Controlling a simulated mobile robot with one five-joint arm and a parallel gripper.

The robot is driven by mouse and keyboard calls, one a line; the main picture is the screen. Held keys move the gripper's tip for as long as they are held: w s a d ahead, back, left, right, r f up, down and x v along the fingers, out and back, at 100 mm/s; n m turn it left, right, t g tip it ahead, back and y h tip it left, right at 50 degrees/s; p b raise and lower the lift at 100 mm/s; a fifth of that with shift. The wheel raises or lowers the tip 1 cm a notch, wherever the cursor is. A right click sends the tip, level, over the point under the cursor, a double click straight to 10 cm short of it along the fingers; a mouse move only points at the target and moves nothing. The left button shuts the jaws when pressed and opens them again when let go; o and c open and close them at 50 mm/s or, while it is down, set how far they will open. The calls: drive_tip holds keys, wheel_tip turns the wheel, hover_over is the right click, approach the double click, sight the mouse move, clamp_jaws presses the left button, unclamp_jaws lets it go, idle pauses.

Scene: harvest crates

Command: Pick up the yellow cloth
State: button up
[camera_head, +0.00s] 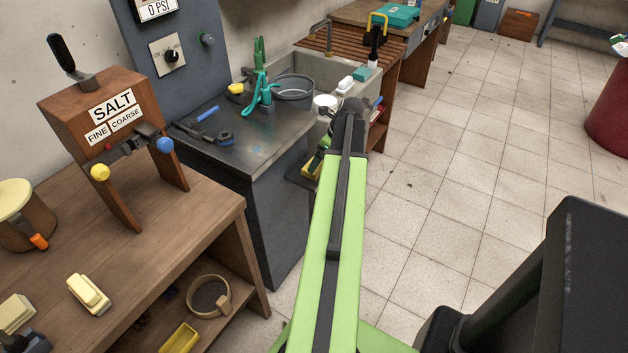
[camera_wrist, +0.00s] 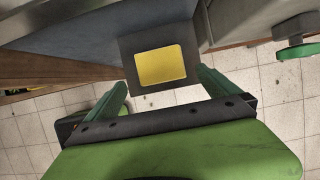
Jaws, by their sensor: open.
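A flat yellow rectangle, which looks like the yellow cloth (camera_wrist: 161,66), lies on a small dark shelf (camera_wrist: 128,48) in the wrist view. A yellow patch (camera_head: 313,167) at the side of the metal counter in the head view seems to be the same thing, partly hidden by my arm. My gripper (camera_wrist: 162,92) is open and empty in the wrist view, its two green fingers spread to either side of the shelf's near edge. The cloth appears ahead of the fingertips, between their lines; I cannot tell the height gap. In the head view my arm mostly hides the gripper.
The metal counter (camera_head: 217,155) and sink (camera_head: 313,68) stand beside my arm. A wooden bench (camera_head: 160,215) with a salt dispenser (camera_head: 95,95) is at left. A green round handle (camera_wrist: 297,52) juts in at right in the wrist view. The tiled floor (camera_head: 450,170) at right is largely clear.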

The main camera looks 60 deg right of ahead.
drive_tip(key=shift+w+f, duration=0.15)
drive_tip(key=shift+f, duration=0.2)
drive_tip(key=b+x, duration=0.4)
drive_tip(key=x, duration=0.1)
drive_tip(key=shift+w+d+f+b, duration=0.1)
drive_tip(key=shift+w+d+b, duration=0.05)
drive_tip(key=shift+w+b, duration=0.15)
drive_tip(key=shift+r, duration=0.2)
drive_tip(key=c, duration=1.4)
drive_tip(key=shift+c, duration=0.2)
drive_tip(key=shift+r, duration=0.1)
drive_tip(key=r+p, duration=0.1)
drive_tip(key=p, duration=0.1)
drive_tip(key=r+p, duration=0.1)
drive_tip(key=r, duration=0.1)
drive_tip(key=s+r+p, duration=0.1)
drive_tip(key=r+p, duration=0.1)
drive_tip(key=shift+d+r+p, duration=0.1)
drive_tip(key=shift+d+p, duration=0.2)
drive_tip(key=shift+p, duration=0.05)
drive_tip(key=s+d+r+p, duration=0.5)
drive_tip(key=s+d, duration=0.1)
drive_tip(key=s, duration=0.2)
drive_tip(key=shift+s+r+p, duration=0.3)
drive_tip(key=shift+s, duration=0.05)
